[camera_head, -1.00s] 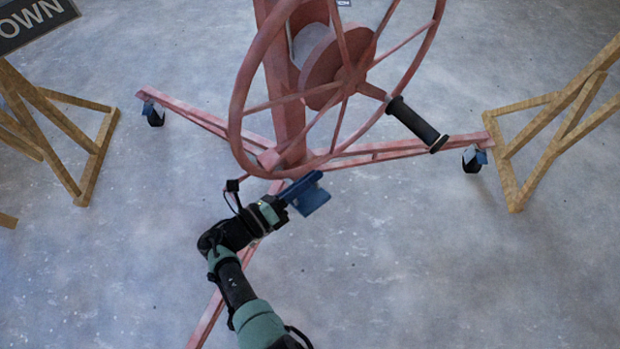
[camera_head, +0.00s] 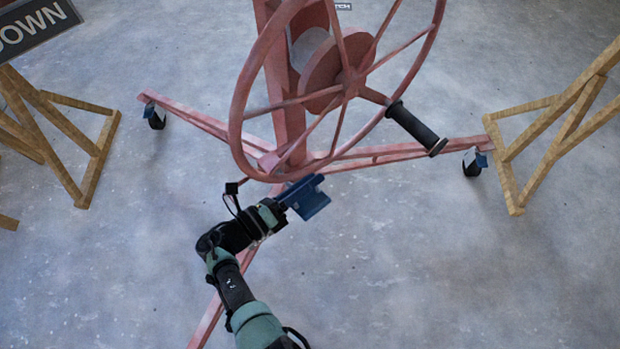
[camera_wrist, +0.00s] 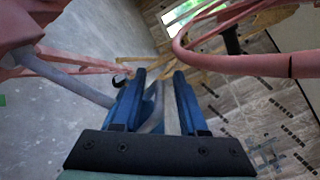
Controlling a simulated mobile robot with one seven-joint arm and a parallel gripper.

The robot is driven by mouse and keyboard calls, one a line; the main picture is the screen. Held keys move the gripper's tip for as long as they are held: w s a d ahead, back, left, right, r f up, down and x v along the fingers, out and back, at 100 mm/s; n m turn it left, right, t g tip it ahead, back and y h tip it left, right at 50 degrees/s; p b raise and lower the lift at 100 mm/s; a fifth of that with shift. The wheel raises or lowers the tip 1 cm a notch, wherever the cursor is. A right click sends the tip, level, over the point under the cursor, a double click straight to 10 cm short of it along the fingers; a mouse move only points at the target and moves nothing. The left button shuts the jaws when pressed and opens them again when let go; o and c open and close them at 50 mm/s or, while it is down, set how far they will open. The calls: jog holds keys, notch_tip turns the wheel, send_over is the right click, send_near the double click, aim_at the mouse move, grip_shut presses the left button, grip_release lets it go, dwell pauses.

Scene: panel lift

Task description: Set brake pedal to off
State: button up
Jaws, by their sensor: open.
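My gripper (camera_head: 304,196) is low by the foot of the pink lift, just below the large wheel. Its blue fingers are apart in the wrist view (camera_wrist: 155,100). A blue-grey bar (camera_wrist: 70,82) runs from the pink frame at the left to behind the left finger. It looks like the brake pedal's lever, but I cannot be sure. Something blue-grey shows between the fingers; I cannot tell whether they touch it. In the head view the pedal cannot be told apart from the blue fingers, and its setting cannot be read.
The pink wheel (camera_head: 235,120) with its black handle (camera_head: 416,128) is above my gripper. Pink legs with casters spread across the grey floor. Wooden trestles stand at the left (camera_head: 95,165) and right (camera_head: 510,180). A "DOWN" sign (camera_head: 35,25) is at upper left. Floor at lower right is clear.

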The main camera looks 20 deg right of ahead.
jog(key=v, duration=1.2)
jog(key=shift+a, duration=0.2)
jog(key=shift+s, duration=0.1)
